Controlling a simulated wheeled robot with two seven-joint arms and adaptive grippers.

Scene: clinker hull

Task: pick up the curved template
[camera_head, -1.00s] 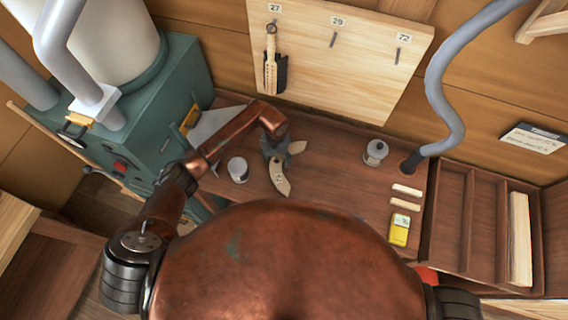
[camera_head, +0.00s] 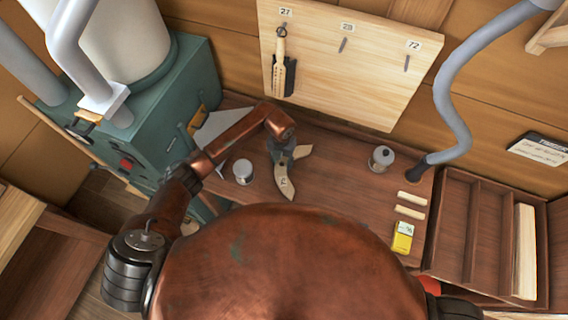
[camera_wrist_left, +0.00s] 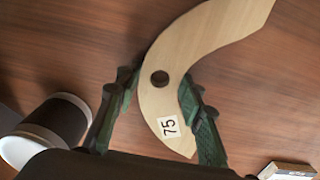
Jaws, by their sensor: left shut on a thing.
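The curved template (camera_head: 286,187) is a pale wooden arc above or on the brown bench; I cannot tell whether it touches the bench. In the left wrist view the template (camera_wrist_left: 213,32) shows a round hole and a label reading 75. My left gripper (camera_head: 284,158) reaches down over its middle. In the left wrist view its green-padded fingers (camera_wrist_left: 158,85) lie on either side of the template near the hole, shut on it. My right gripper is not in view.
A can (camera_head: 243,172) stands left of the template and a lidded tin (camera_head: 381,158) right. Pale blocks (camera_head: 411,200) and a yellow box (camera_head: 402,238) lie farther right. A compartmented tray (camera_head: 455,225), grey hose (camera_head: 446,105), pegboard (camera_head: 345,75) and green machine (camera_head: 165,115) surround the bench.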

